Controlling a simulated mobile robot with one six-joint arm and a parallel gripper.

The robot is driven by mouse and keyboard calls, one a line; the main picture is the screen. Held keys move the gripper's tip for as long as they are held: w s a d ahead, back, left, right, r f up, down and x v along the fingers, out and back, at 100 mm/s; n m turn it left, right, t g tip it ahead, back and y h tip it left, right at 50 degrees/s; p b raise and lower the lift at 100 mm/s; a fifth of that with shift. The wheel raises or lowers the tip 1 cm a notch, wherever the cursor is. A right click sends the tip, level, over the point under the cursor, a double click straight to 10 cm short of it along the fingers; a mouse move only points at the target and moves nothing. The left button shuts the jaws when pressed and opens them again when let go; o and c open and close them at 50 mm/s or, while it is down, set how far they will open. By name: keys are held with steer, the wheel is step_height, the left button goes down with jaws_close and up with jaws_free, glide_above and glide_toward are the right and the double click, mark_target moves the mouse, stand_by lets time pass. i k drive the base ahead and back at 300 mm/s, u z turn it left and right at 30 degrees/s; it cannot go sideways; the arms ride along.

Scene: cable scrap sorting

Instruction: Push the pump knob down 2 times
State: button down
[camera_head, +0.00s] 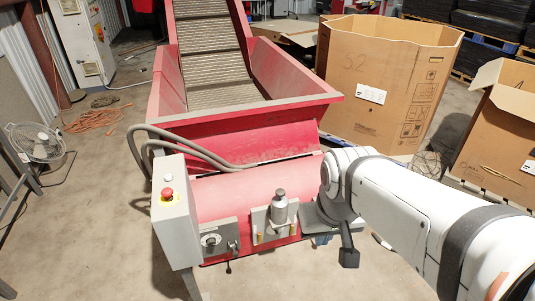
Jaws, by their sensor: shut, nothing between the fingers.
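A small pump unit (279,212) with a silver upright cylinder and a darker knob (280,192) on top sits on a grey plate at the front of the red machine. The knob stands up and nothing touches it. My gripper (348,257) is at the end of my white arm, to the right of the pump and lower in the picture. It looks like a dark narrow shape pointing down, shut and empty. The fingertips are too small to make out in detail.
A grey control box (172,217) with a red button (167,192) stands left of the pump. A second plate with a round dial (210,240) sits between them. The red hopper (235,122) rises behind. Large cardboard boxes (386,85) stand at the right. Front floor is clear.

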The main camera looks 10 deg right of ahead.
mark_target(280, 192)
steer(key=k, duration=0.5)
steer(key=u, duration=0.25)
steer(key=i, duration=1.45)
steer(key=u, duration=0.05)
